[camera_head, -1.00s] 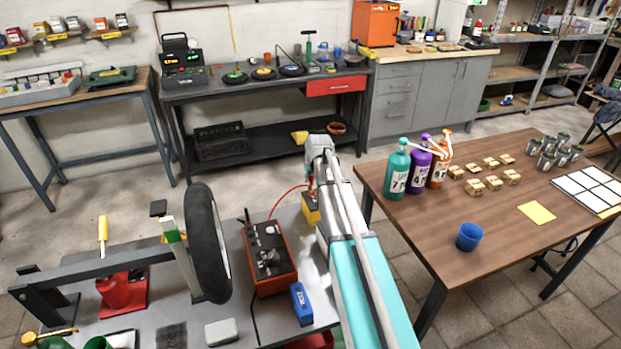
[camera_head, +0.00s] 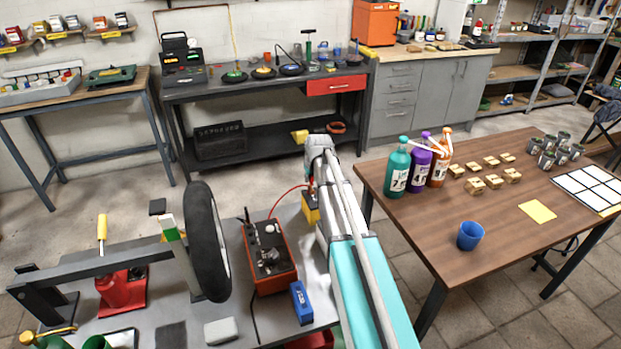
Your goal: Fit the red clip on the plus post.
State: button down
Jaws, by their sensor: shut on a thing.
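The red clip (camera_head: 310,186) shows only as a small red patch at the end of my arm, at the yellow battery. A thin red cable (camera_head: 284,193) runs to it from the orange charger box (camera_head: 269,258). The yellow battery (camera_head: 310,212) stands at the back edge of the grey bench, partly covered by my arm. My gripper (camera_head: 312,181) is shut on the red clip, just above the battery top. The plus post is hidden, and I cannot tell whether the clip touches it.
A blue box (camera_head: 301,303) and a wheel on a stand (camera_head: 207,243) are on the grey bench. A wooden table (camera_head: 440,235) with bottles, blocks and a blue cup (camera_head: 469,236) stands to the right. Floor is free between the bench and the back workbench (camera_head: 270,88).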

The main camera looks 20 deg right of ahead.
jog(key=c, duration=0.6)
grip_release()
jog(key=shift+o, duration=0.3)
jog(key=o, duration=0.5)
jog(key=shift+o, duration=0.2)
jog(key=shift+r+p, duration=4.05)
